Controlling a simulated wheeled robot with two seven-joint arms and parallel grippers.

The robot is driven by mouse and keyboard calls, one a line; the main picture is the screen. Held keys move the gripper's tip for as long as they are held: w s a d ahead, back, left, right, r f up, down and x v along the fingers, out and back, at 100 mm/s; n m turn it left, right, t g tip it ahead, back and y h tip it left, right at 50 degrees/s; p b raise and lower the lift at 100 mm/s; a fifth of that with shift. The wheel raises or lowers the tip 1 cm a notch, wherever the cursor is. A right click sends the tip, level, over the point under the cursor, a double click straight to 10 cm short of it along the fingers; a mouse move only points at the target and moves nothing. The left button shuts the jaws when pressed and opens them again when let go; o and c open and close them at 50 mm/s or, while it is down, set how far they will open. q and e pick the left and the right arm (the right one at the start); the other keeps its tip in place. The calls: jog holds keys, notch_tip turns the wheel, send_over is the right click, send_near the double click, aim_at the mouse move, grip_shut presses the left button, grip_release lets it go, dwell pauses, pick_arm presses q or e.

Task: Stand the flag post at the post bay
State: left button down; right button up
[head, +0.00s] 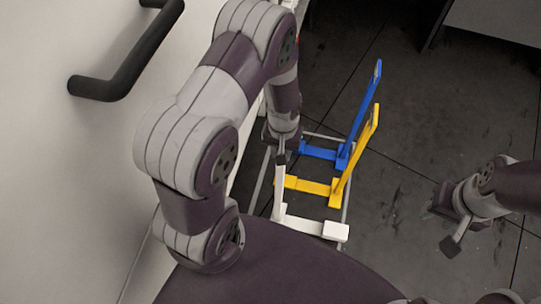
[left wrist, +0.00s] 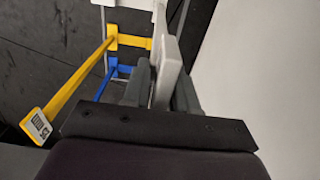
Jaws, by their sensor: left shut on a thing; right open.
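Three L-shaped posts with feet stand side by side: a blue post (head: 361,115), a yellow post (head: 358,150) and a white post (head: 279,190). I cannot tell from markings which one is the flag post. My left gripper (head: 281,152) points down and is shut on the upper part of the white post, which also shows between the fingers in the left wrist view (left wrist: 168,70). The white post's foot ends in a white block (head: 336,231). My right gripper (head: 444,226) is open and empty, well to the right of the posts.
Thin grey rails (head: 346,205) run under the feet of the posts. A white panel with a black handle (head: 125,75) rises close on the left. Dark tiled floor (head: 420,110) is clear right of the posts. A pale-fronted unit (head: 495,22) stands at the top right.

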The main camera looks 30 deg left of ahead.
pick_arm(q)
jog(key=a+f+b, duration=0.1)
jog(key=a+f, duration=0.3)
jog(key=f, duration=0.2)
jog(key=shift+w+f, duration=0.2)
jog(key=shift+w, duration=0.05)
jog(key=shift+s+f, duration=0.1)
jog(key=shift+f, duration=0.05)
jog(key=c, duration=0.9)
grip_release()
notch_tip(320, 180, up, 15)
jog(key=p, duration=0.2)
jog(key=s+d+r+m, duration=0.1)
jog(key=s+r, duration=0.1)
jog(key=r, duration=0.1)
jog(key=s+d+r+m+t, duration=0.1)
jog(key=s+d+r, duration=0.1)
jog(key=s+r, duration=0.1)
jog(key=s+d+r+m, duration=0.1)
jog(key=s+d+r, duration=0.1)
jog(key=r, duration=0.1)
jog(key=shift+s+r, duration=0.25)
